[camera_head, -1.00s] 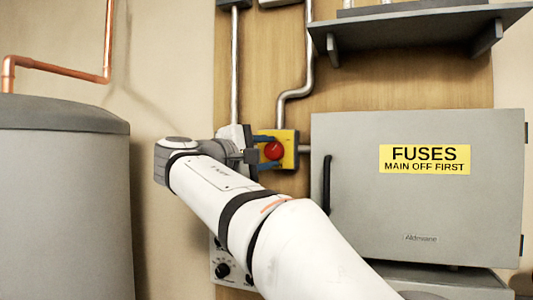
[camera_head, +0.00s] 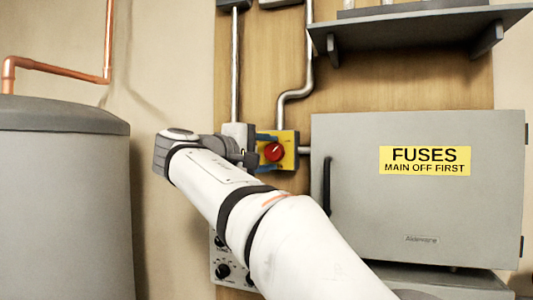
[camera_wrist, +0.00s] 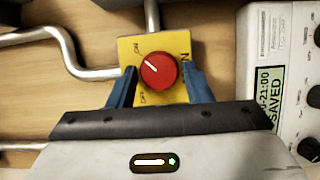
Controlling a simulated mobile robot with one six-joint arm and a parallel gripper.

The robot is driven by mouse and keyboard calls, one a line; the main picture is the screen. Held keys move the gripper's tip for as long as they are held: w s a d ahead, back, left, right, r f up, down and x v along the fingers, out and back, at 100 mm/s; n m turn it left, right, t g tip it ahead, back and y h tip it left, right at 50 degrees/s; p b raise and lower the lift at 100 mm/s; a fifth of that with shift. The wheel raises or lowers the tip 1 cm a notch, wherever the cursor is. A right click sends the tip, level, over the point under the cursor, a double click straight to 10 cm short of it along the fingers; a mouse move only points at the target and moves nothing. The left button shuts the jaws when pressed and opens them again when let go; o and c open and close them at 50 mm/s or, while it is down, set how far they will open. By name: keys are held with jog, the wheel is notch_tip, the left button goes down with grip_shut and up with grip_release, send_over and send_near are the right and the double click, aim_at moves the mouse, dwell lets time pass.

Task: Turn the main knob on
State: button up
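The main knob (camera_head: 274,151) is a round red knob on a yellow plate (camera_head: 291,160), on the wooden board left of the fuse box. In the wrist view the red knob (camera_wrist: 158,72) has a white line pointing to the upper left, and the yellow plate (camera_wrist: 168,42) has small dark labels I cannot read fully. My gripper (camera_wrist: 160,82) is open, its blue fingers on either side of the knob with gaps between. In the head view my gripper (camera_head: 266,152) reaches the plate from the left, one finger above the knob and one below.
A grey fuse box (camera_head: 420,205) with a black handle (camera_head: 327,187) stands to the right. A shelf (camera_head: 420,28) is above it. Metal conduits (camera_head: 310,60) run up the board. A control unit with black dials (camera_head: 222,270) is below. A grey tank (camera_head: 60,200) is at left.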

jog(key=shift+o, duration=1.4)
jog(key=v, duration=0.8)
jog(key=shift+b, duration=0.3)
jog(key=shift+d, duration=0.15)
